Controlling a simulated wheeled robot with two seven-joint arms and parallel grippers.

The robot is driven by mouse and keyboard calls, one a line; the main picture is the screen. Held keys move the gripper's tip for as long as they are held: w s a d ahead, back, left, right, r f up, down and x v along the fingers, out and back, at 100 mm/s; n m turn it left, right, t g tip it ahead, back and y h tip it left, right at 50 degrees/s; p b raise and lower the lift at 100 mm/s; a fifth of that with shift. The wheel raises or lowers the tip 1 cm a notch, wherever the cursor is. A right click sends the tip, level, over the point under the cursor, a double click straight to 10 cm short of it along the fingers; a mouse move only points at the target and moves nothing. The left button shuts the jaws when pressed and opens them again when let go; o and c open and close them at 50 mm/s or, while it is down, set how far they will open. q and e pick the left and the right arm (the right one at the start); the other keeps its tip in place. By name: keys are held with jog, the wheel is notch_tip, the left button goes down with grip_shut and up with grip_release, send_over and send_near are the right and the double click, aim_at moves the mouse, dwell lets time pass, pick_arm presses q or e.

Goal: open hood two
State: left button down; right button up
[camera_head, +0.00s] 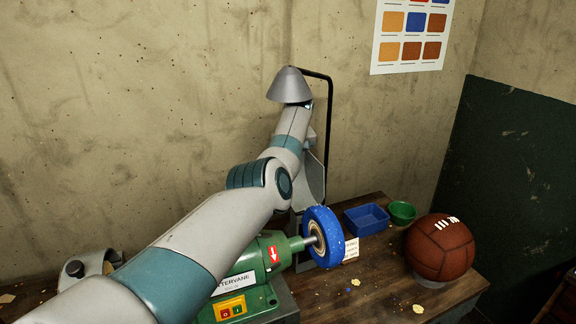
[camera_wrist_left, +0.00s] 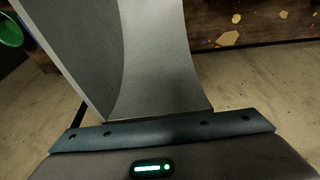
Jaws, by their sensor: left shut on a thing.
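A green bench polisher (camera_head: 245,285) with a blue buffing wheel (camera_head: 324,236) stands on the wooden bench. A grey sheet-metal hood (camera_head: 314,178) rises behind the wheel, partly covered by my left arm. A grey surface, seemingly the hood (camera_wrist_left: 155,60), fills the middle of the left wrist view at close range. My left arm reaches up across the polisher, and its gripper (camera_head: 306,106) is at the far end by the hood's raised part. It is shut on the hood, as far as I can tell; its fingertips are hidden. My right gripper is not in view.
A black tube frame (camera_head: 329,130) and a grey cone (camera_head: 289,86) stand close to my left wrist. A blue tray (camera_head: 366,219), a green bowl (camera_head: 402,212) and a brown leather ball (camera_head: 440,247) are right of the wheel. The concrete wall is close behind.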

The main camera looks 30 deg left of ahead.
pick_arm(q)
jog(key=shift+s+d+f, duration=0.1)
jog(key=shift+d+f, duration=0.05)
jog(key=shift+f, duration=0.35)
jog(key=shift+s+d+f, duration=0.1)
jog(key=shift+f, duration=0.35)
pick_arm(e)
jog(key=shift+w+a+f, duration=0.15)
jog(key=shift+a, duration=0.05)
pick_arm(q)
jog(key=shift+g+h, duration=0.3)
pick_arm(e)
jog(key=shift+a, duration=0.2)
pick_arm(q)
jog(key=c, duration=1.5)
grip_release()
jog(key=shift+s+r, duration=0.1)
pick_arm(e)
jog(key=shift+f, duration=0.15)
